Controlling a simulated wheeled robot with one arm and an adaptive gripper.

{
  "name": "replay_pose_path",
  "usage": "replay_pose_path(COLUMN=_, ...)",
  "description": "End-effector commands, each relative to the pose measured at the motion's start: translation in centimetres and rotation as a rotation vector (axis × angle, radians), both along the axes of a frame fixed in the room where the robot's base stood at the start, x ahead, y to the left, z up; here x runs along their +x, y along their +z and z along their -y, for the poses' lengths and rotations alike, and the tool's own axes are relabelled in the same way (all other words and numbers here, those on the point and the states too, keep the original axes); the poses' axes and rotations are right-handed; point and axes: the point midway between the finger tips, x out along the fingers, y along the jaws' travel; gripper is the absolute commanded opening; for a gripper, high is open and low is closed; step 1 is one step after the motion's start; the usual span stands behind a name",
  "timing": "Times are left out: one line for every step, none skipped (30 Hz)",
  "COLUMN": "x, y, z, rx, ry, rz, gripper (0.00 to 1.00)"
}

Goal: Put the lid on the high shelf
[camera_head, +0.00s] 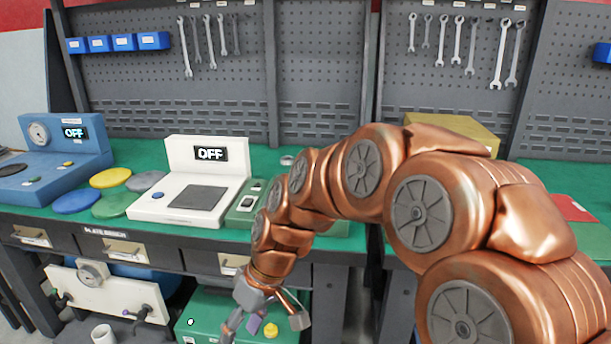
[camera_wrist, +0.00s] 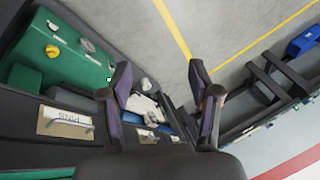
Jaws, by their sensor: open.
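My gripper (camera_head: 264,324) hangs low in front of the workbench, fingers pointing down. In the wrist view my gripper (camera_wrist: 160,72) is open, with nothing between its fingers. No high shelf can be made out for certain.
A white device (camera_head: 180,212) reading OFF and a blue device (camera_head: 60,170) stand on the green bench top (camera_head: 135,152). A green box (camera_head: 200,320) with a yellow knob is below, close to my gripper. Bare floor (camera_wrist: 225,35) shows in the wrist view.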

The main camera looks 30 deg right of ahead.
Motion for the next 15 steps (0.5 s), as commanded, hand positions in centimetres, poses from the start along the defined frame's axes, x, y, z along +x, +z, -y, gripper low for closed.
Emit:
replay_pose_path(x=2.8, y=2.4, z=0.9, rx=0.04, ry=-0.002, rz=0.063, gripper=0.62)
replay_pose_path(x=4.4, y=3.1, z=1.5, rx=0.062, ry=0.0, rz=0.104, gripper=0.62)
replay_pose_path(x=6.4, y=4.2, z=2.4, rx=0.086, ry=0.001, rz=0.16, gripper=0.62)
replay_pose_path(x=7.9, y=5.1, z=3.2, rx=0.1, ry=-0.002, rz=0.202, gripper=0.62)
replay_pose_path(x=9.4, y=5.8, z=4.2, rx=0.112, ry=-0.004, rz=0.246, gripper=0.62)
replay_pose_path(x=11.3, y=6.7, z=5.7, rx=0.123, ry=-0.014, rz=0.304, gripper=0.62)
replay_pose_path(x=12.7, y=7.5, z=7.0, rx=0.127, ry=-0.022, rz=0.347, gripper=0.62)
replay_pose_path(x=14.0, y=8.2, z=8.3, rx=0.13, ry=-0.03, rz=0.391, gripper=0.62)
replay_pose_path(x=15.7, y=9.1, z=10.4, rx=0.129, ry=-0.046, rz=0.447, gripper=0.62)
replay_pose_path(x=16.8, y=9.7, z=12.0, rx=0.124, ry=-0.059, rz=0.487, gripper=0.62)
replay_pose_path(x=17.9, y=10.3, z=13.8, rx=0.116, ry=-0.074, rz=0.529, gripper=0.62)
replay_pose_path(x=19.1, y=10.8, z=16.2, rx=0.102, ry=-0.094, rz=0.578, gripper=0.62)
replay_pose_path(x=19.9, y=11.3, z=18.1, rx=0.089, ry=-0.11, rz=0.612, gripper=0.62)
replay_pose_path(x=20.6, y=11.7, z=19.9, rx=0.074, ry=-0.125, rz=0.645, gripper=0.62)
replay_pose_path(x=21.3, y=12.1, z=22.4, rx=0.051, ry=-0.147, rz=0.685, gripper=0.62)
